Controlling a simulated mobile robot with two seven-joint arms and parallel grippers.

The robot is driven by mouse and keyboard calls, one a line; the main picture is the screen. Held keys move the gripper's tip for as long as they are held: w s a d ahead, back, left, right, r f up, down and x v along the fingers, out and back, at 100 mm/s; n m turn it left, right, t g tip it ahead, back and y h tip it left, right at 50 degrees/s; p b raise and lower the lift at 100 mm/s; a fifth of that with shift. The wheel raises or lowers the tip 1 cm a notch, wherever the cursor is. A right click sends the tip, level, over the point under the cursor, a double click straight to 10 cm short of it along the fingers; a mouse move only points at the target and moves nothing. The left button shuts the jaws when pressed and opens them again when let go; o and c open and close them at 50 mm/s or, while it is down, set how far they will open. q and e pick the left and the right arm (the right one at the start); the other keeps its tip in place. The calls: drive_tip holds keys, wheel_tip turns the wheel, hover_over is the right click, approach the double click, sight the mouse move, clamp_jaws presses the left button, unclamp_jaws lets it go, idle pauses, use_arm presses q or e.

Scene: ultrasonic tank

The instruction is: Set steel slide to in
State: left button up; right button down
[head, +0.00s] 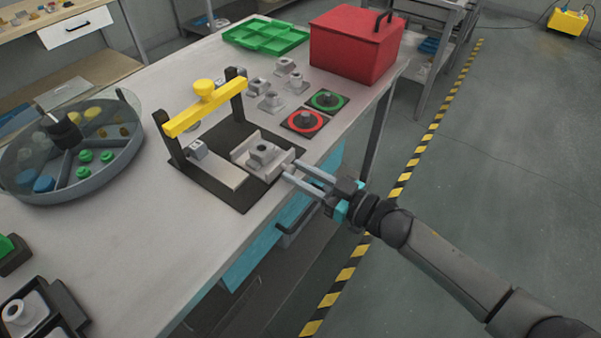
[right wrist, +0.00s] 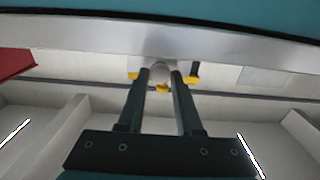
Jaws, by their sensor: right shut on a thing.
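The steel slide (head: 264,155) is a grey metal block with a small raised piece on top, on a dark base plate (head: 226,203) near the table's right edge. A short round knob sticks out of its side towards my right arm. My right gripper (head: 289,172) comes in from the right at the table edge, with its fingers on this knob. In the right wrist view the two fingers (right wrist: 160,76) stand either side of the round grey knob (right wrist: 158,68), below the table's edge strip. How far the slide is in cannot be told. My left gripper is not in view.
A yellow bar (head: 207,105) on dark posts spans the base plate. Green (head: 327,100) and red (head: 305,121) ringed pads lie behind the slide. A red box (head: 355,50) and green tray (head: 265,37) stand farther back. A round divided tray (head: 75,190) is left.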

sight(257, 151)
idle(0.6)
drive_tip(key=b+x, duration=0.1)
drive_tip(key=x, duration=1)
drive_tip(key=shift+a+f+b, duration=0.1)
drive_tip(key=shift+b, duration=0.2)
drive_tip(key=c, duration=0.6)
unclamp_jaws()
drive_tip(key=shift+w+a, duration=0.15)
drive_tip(key=shift+c, duration=0.2)
drive_tip(key=shift+o, duration=0.2)
